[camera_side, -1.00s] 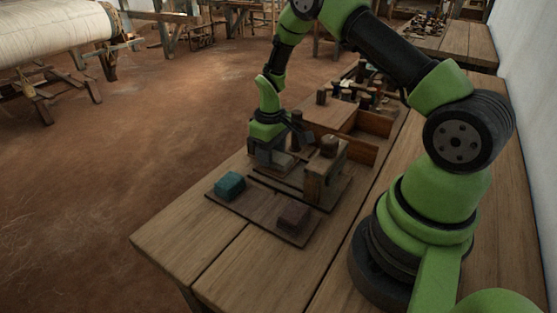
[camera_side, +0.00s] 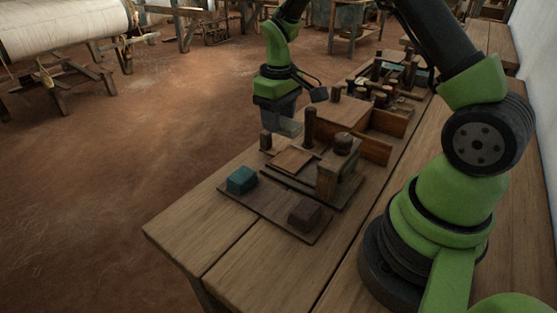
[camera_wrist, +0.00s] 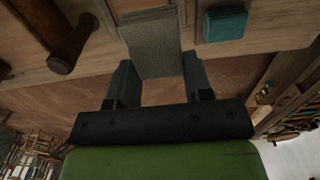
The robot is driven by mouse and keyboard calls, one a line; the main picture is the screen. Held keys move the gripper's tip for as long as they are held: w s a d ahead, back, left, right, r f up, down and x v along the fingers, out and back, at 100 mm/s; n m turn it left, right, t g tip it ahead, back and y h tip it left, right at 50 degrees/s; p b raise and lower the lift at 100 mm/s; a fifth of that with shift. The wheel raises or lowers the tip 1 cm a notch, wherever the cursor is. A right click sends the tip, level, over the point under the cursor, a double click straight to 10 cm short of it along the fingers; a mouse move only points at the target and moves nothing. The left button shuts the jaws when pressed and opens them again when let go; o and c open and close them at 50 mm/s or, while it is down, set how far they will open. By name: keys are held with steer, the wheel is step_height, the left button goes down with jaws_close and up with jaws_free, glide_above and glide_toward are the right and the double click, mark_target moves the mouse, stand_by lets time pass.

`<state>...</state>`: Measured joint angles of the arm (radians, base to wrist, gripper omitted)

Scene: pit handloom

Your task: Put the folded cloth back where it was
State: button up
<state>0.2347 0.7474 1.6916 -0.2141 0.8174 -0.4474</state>
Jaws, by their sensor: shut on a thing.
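A folded grey-beige cloth (camera_wrist: 152,42) shows between my two fingers in the wrist view. My gripper (camera_wrist: 158,72) is shut on it. In the side view my gripper (camera_side: 284,112) hangs above the table's left edge, with a pale grey piece, probably the cloth (camera_side: 287,127), at its fingertips. It is raised above a flat square wooden plate (camera_side: 291,160), which looks bare. I cannot tell the cloth's exact gap to the pegs below.
A dark board (camera_side: 265,210) carries a teal block (camera_side: 241,179) and a dark brown block (camera_side: 305,216). A wooden stand (camera_side: 338,172) with a round knob is beside the plate. Upright pegs (camera_side: 310,127) and a wooden box (camera_side: 374,148) are behind. The table's front is clear.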

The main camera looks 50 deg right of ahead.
glide_above(264, 196)
step_height(264, 196, down, 10)
steer(key=shift+f, duration=0.2)
steer(key=shift+f, duration=0.15)
steer(key=o, duration=1)
